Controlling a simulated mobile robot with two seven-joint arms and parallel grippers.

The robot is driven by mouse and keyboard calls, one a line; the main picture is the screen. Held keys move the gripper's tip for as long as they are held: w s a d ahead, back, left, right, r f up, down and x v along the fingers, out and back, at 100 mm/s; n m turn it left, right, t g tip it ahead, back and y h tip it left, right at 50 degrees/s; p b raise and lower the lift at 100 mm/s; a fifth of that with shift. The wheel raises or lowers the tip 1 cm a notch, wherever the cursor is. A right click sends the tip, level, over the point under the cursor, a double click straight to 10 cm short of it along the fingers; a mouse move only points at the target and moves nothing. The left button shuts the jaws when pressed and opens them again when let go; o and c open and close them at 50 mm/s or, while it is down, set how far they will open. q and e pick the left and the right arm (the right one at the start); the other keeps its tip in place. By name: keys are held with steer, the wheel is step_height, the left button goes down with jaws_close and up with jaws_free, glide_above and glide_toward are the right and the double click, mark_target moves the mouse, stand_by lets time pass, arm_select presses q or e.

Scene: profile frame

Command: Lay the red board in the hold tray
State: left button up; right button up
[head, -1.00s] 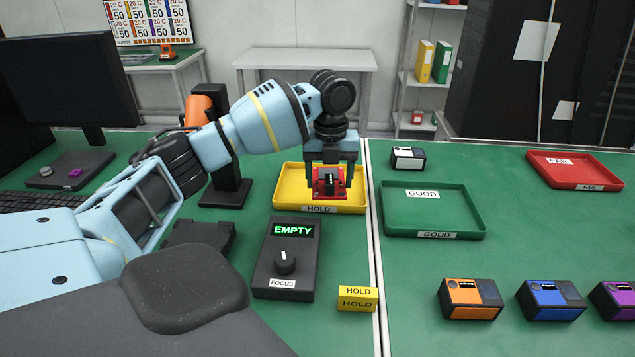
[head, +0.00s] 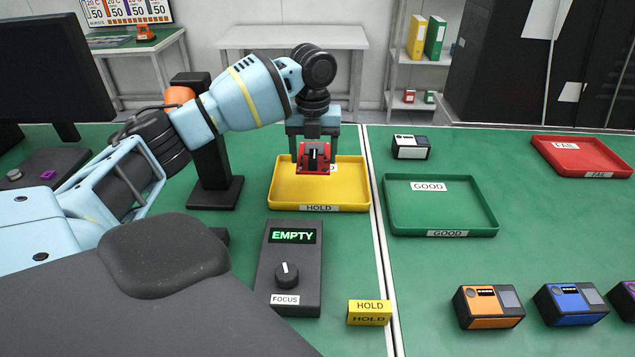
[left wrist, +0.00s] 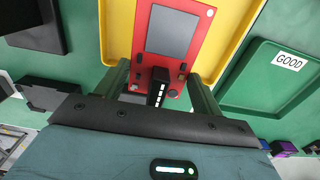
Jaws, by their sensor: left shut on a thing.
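The red board (head: 304,165) is in my left gripper (head: 314,152), which is shut on it at a dark block on the board. In the left wrist view the board (left wrist: 184,65) shows a grey screen and small dark parts, between the fingers of the gripper (left wrist: 160,88). The yellow hold tray (head: 345,205) lies behind and below the board in the head view; the board overlaps its back part and looks held above it. The tray (left wrist: 118,30) also shows around the board in the wrist view. My right gripper is not in view.
A green GOOD tray (head: 490,215) stands right of the hold tray, and a red FAIL tray (head: 585,160) is further right. A black EMPTY/FOCUS box (head: 290,255) and a yellow HOLD block (head: 369,314) are in front. A black stand (head: 213,150) is at left.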

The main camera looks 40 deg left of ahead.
mark_target(314, 195)
arm_select(q)
steer(key=shift+f, duration=4.6)
steer(key=shift+f, duration=0.15)
steer(key=o, duration=1)
step_height(314, 195, up, 12)
steer(key=shift+r, duration=0.15)
